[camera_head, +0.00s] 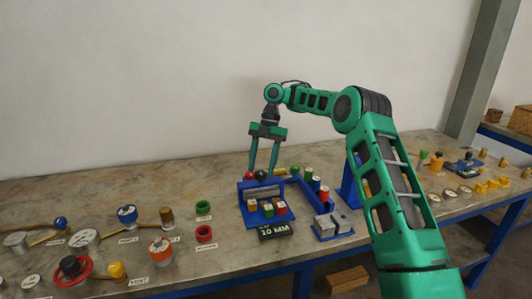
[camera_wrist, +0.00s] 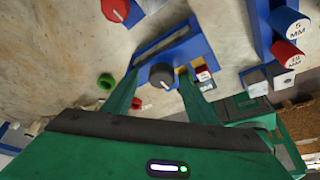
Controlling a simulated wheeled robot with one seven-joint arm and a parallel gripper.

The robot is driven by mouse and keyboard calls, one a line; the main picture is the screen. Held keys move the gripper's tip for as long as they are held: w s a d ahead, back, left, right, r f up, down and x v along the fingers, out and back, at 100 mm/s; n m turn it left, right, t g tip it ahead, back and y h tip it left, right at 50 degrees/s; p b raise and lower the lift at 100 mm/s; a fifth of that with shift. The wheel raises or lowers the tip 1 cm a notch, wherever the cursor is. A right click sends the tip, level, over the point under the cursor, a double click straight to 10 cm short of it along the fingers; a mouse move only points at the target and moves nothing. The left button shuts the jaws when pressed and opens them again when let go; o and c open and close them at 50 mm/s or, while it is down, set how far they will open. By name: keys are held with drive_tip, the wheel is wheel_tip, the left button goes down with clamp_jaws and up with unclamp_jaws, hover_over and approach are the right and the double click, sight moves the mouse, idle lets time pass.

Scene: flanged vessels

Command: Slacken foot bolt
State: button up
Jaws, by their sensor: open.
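My gripper (camera_head: 263,170) is open, pointing down over a blue rack (camera_head: 247,190) on the bench. In the wrist view its two fingers stand on either side of a dark round knob (camera_wrist: 162,76) with a white mark; nothing is visibly gripped. The knob sits by the blue rack (camera_wrist: 172,44). A dark sign (camera_head: 274,231) reading "10 MM" stands at the rack's front. Coloured cylinders marked "5 MM" (camera_wrist: 299,25) and "13 MM" (camera_wrist: 292,60) show at the wrist view's right. I cannot tell which part is the foot bolt.
Left of the rack are a green ring (camera_head: 204,207), a red ring (camera_head: 205,233), an orange-capped fitting (camera_head: 160,249) and a red handwheel (camera_head: 72,268). A grey block on a blue base (camera_head: 333,225) stands right of the rack. More small fittings lie beyond my arm.

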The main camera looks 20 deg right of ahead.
drive_tip(key=v, duration=1)
drive_tip(key=shift+w, duration=0.1)
